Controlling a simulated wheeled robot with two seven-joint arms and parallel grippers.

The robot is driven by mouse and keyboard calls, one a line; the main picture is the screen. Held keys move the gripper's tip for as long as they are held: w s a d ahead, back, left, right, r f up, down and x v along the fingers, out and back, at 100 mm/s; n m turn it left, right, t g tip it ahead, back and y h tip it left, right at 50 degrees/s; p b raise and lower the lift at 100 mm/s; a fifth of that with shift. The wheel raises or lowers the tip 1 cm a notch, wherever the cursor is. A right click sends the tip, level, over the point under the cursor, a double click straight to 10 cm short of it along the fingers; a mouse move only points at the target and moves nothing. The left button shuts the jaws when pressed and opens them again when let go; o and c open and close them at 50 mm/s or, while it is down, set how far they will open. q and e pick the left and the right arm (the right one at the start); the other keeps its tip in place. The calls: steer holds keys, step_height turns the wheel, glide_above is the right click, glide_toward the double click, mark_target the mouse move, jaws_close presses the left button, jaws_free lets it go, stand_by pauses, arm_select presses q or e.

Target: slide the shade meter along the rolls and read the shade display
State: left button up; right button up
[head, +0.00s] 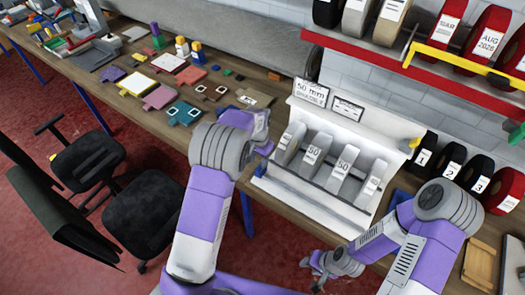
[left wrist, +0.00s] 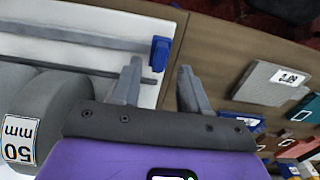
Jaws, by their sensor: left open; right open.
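A white rack (head: 275,185) holds a row of grey rolls (head: 316,153) with white labels, some reading 50. A rail runs along its front. A small blue block (left wrist: 160,52), possibly the shade meter, sits at the rail's end in the left wrist view. My left gripper (left wrist: 162,85) is open and empty there, its fingertips short of the block. In the head view the left gripper (head: 264,145) is at the rack's left end, partly hidden by my arm. My right gripper (head: 318,268) is open in front of the rack. A sign (head: 311,91) reading 50 mm and a smaller display (head: 347,109) stand on top.
Sample pieces and coloured blocks (head: 185,112) cover the bench left of the rack. Numbered dark rolls (head: 450,160) stand right of it. A red shelf (head: 380,55) with more rolls hangs above. A black chair (head: 150,205) stands in front of the bench.

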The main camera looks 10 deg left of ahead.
mark_target(260, 167)
arm_select(q)
steer(key=shift+w+d+r, duration=0.1)
steer(key=shift+w+r, duration=0.3)
steer(key=shift+r, duration=0.2)
steer(key=shift+w+f, duration=0.15)
steer(key=shift+f, duration=0.2)
step_height(260, 167, down, 7)
steer(key=shift+r, duration=0.2)
jaws_close()
